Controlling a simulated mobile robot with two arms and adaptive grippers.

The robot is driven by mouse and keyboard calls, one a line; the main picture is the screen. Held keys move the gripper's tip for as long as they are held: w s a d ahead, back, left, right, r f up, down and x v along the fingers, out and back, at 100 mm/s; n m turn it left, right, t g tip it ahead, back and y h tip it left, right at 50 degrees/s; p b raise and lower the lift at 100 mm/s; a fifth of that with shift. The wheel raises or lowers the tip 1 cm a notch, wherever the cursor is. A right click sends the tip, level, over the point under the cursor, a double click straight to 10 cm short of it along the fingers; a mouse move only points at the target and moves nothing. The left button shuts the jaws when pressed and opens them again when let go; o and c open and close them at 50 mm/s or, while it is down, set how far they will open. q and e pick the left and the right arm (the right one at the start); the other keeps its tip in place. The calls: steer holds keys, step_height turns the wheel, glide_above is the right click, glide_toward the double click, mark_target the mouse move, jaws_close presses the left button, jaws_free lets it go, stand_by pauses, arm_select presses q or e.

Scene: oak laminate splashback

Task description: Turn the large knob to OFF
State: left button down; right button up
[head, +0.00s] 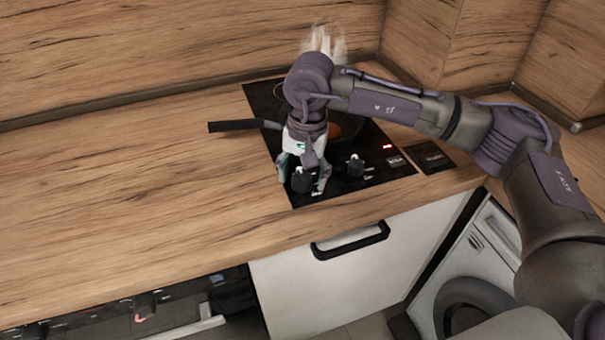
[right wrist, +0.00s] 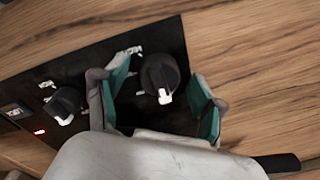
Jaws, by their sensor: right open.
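The large black knob (head: 302,181) is at the front left of the black cooktop (head: 300,200). In the right wrist view the large knob (right wrist: 159,76) has a white pointer mark. My right gripper (head: 305,184) comes down over it from above. In the right wrist view the open fingers of my right gripper (right wrist: 160,92) stand on either side of the knob, with a visible gap at both sides. I cannot tell how deep the fingertips reach. My left gripper is not in view.
A second, smaller-looking knob (head: 355,165) is to the right on the cooktop, near a red light (head: 387,146). A pan with a black handle (head: 240,125) is behind my gripper, with steam above. The wooden counter (head: 130,180) at left is clear.

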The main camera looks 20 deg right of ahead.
mark_target(306, 175)
step_height(306, 175, up, 12)
steer(key=shift+s+d, duration=0.15)
steer(key=shift+d, duration=0.15)
stand_by(0.3)
stand_by(0.4)
